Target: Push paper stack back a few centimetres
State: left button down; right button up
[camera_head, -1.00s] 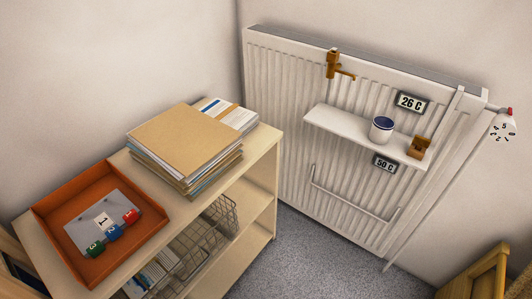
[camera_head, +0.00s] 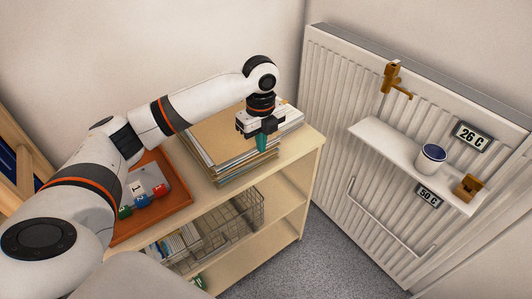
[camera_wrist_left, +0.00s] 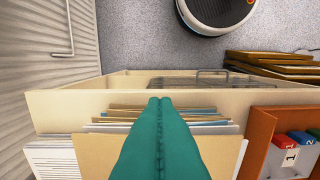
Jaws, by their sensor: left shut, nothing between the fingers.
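The paper stack (camera_head: 212,140), topped by a tan folder, lies on top of the pale wooden shelf unit (camera_head: 312,139). It is partly hidden by my left arm in the head view. My left gripper (camera_head: 262,142) is shut and empty, with teal fingers pointing down at the stack's front right edge. In the left wrist view the fingers (camera_wrist_left: 160,102) overlap the middle of the stack (camera_wrist_left: 100,155), their tips near its front edge. I cannot tell whether they touch it. My right gripper is not in view.
An orange tray (camera_head: 182,197) with numbered tabs sits left of the stack. White papers (camera_head: 291,117) lie behind it on the right. A wire basket (camera_head: 245,218) is on the shelf below. A white radiator (camera_head: 340,100) with a small shelf and cup (camera_head: 431,158) stands right.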

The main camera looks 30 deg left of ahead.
aim_at(243, 141)
pick_arm(q)
jog(key=a+f, duration=0.1)
jog(key=f, duration=0.2)
jog(key=w+a+f, duration=0.1)
jog(key=f, duration=0.2)
jog(key=a+f+p, duration=0.1)
jog(key=f, duration=0.2)
jog(key=shift+w+f, duration=0.15)
jog(key=shift+f, duration=0.2)
jog(key=shift+w+a, duration=0.1)
jog(key=shift+a, duration=0.3)
jog(key=shift+a, duration=0.1)
jog(key=a, duration=0.1)
jog(key=w+a+p, duration=0.1)
jog(key=a, duration=0.1)
jog(key=w+a, duration=0.1)
jog(key=shift+a+r+p, duration=0.1)
jog(key=shift+a+p, duration=0.05)
jog(key=shift+p, duration=0.2)
jog(key=shift+a, duration=0.2)
jog(key=shift+d, duration=0.1)
